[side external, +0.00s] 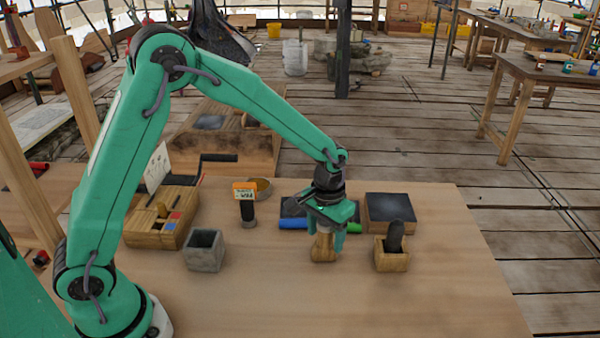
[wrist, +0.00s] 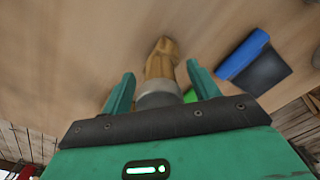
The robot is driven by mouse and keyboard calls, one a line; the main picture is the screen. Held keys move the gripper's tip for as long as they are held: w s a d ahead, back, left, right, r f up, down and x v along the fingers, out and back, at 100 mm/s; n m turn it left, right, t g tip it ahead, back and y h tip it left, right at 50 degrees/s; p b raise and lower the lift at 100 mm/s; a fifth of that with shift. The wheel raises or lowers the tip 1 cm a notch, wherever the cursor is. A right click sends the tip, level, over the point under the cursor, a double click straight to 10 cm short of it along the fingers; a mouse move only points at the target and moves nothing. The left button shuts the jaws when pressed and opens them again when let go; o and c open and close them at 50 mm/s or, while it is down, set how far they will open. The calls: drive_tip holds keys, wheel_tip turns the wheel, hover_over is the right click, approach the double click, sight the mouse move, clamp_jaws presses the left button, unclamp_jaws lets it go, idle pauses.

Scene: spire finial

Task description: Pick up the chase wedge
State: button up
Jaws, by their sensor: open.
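A pale wooden tool (side external: 323,246), which looks like the chase wedge, is on the table under my gripper (side external: 327,236). In the wrist view the wooden tool (wrist: 162,60) has a tapered, blunt end and a grey round part nearer the palm. My gripper's two green fingers (wrist: 160,72) are open, one on each side of the tool, with gaps visible on both sides. In the side view the fingers hide part of the tool. I cannot tell how the tool's hidden lower part rests.
Right of the tool stands a wooden box (side external: 391,260) with a dark upright piece. A dark square pad (side external: 390,208) lies behind it. Close behind my gripper is a blue-edged dark item (wrist: 255,65). A grey cup (side external: 205,250) and wooden box (side external: 155,232) are left. The front table is clear.

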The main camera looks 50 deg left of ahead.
idle(0.4)
drive_tip(key=c, duration=1.2)
drive_tip(key=shift+o, duration=0.2)
drive_tip(key=shift+r, duration=0.1)
drive_tip(key=shift+r, duration=0.4)
wheel_tip(320, 180, up, 3)
drive_tip(key=shift+r, duration=0.1)
drive_tip(key=s+d+r, duration=0.6)
drive_tip(key=s+d, duration=0.2)
drive_tip(key=shift+d+r, duration=0.3)
drive_tip(key=shift+r, duration=0.1)
